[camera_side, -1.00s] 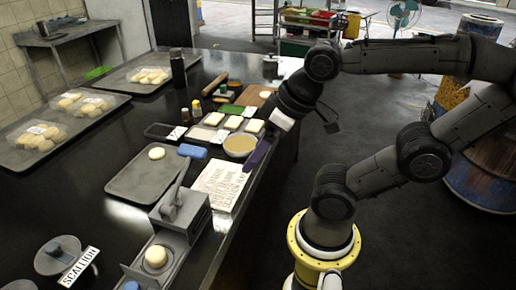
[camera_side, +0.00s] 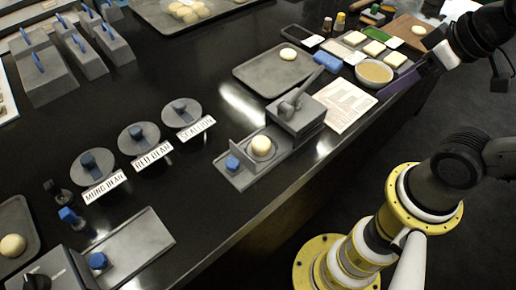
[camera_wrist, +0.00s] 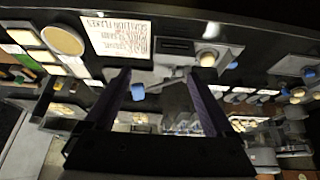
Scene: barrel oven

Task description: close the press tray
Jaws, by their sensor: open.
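The grey press (camera_side: 300,112) stands on the dark counter with its lever raised at an angle. Its tray (camera_side: 240,178) extends out toward the lower left, clear of the press body. A pale dough ball (camera_side: 262,145) sits on the tray, and a blue knob (camera_side: 233,163) is at its outer end. My gripper (camera_side: 402,84) is to the right of the press, beside the bowl at the counter edge, apart from the tray. In the wrist view my gripper (camera_wrist: 160,78) has its purple fingers spread with nothing held between them.
A baking tray (camera_side: 262,78) is behind the press. Three labelled lids, including the scallion lid (camera_side: 181,112), stand left of it.

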